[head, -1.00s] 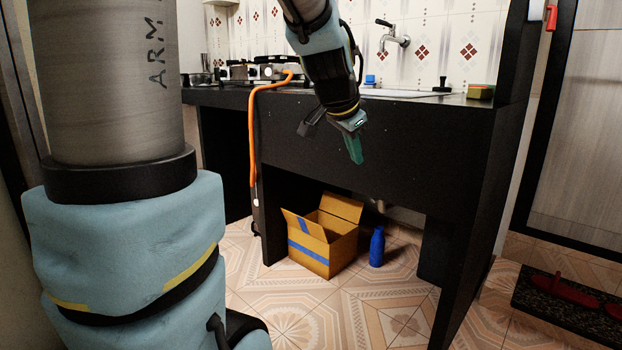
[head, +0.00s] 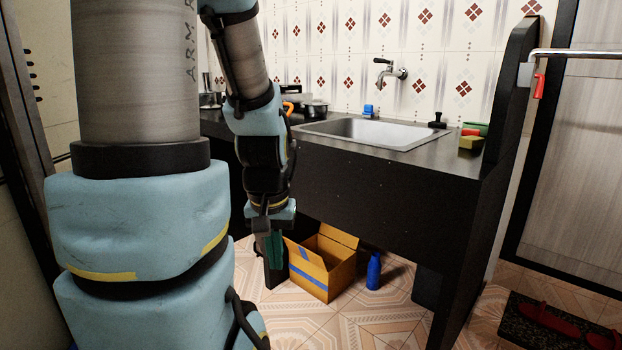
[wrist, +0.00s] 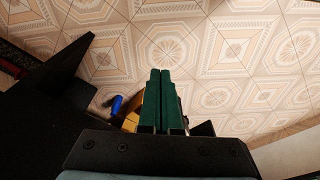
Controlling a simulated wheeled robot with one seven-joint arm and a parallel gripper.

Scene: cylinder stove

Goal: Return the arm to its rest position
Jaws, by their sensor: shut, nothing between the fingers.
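My arm hangs bent in the head view, with my gripper (head: 272,252) pointing down in front of the black counter. The green fingers are together and hold nothing. In the wrist view my gripper (wrist: 161,75) also shows its two green fingers side by side, over the patterned floor. In the head view the fingers overlap the dark space under the counter, just left of the cardboard box.
The black counter (head: 350,172) holds a steel sink (head: 375,132) and a pot (head: 316,109). An open cardboard box (head: 318,275) and a blue bottle (head: 373,271) stand on the floor below. Red slippers (head: 548,319) lie on a dark mat at right. Tiled floor in front is clear.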

